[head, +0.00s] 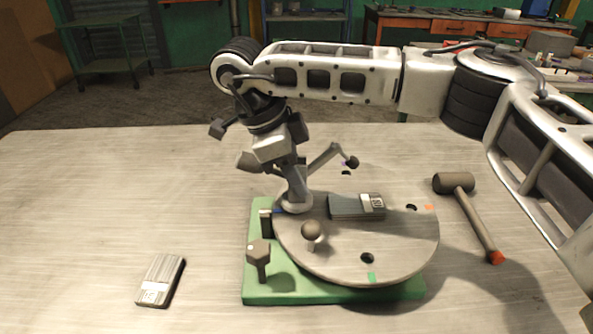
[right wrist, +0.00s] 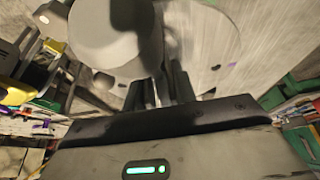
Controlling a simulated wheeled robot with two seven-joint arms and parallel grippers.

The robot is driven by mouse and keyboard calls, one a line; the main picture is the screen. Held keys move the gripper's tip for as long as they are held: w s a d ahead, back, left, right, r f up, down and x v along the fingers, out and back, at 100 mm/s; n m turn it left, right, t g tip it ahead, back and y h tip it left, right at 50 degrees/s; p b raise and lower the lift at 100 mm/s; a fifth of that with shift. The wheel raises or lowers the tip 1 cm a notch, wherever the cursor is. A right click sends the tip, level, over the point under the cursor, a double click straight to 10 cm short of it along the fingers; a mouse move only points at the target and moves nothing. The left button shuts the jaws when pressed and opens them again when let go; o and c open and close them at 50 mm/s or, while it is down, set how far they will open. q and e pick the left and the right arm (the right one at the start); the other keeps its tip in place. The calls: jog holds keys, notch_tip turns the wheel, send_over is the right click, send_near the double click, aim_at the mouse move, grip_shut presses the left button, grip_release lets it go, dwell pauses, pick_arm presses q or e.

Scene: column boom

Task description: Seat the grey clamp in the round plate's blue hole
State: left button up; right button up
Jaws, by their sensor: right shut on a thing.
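The round plate (head: 400,240) lies on a green base (head: 340,293) on the table. Coloured marks sit by its dark holes: orange at right, green in front, purple at back. A blue mark (head: 277,211) shows at its left edge. The grey clamp (head: 296,188) stands roughly upright beside the blue mark, its round collar low over the plate and its ball-ended arm pointing right. The blue hole is hidden, and I cannot tell whether the clamp is in it. My right gripper (head: 292,163) is shut on the clamp's upper part. In the right wrist view, its dark fingers (right wrist: 162,88) grip it.
A grey block (head: 345,206) lies on the plate. A ball-topped knob (head: 311,231) stands at the plate's front left, and a hex-headed post (head: 259,254) on the green base. A mallet (head: 470,205) lies right. A ribbed block (head: 161,280) lies left. The table's left side is mostly clear.

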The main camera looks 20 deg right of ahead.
jog(key=shift+f+b, duration=0.65)
jog(key=shift+f, duration=0.4)
jog(key=o, duration=0.7)
jog(key=shift+r, duration=0.15)
jog(key=shift+r+p, duration=1.3)
jog(key=shift+r, duration=0.55)
jog(key=shift+r+p, duration=1.15)
jog(key=shift+r, duration=0.7)
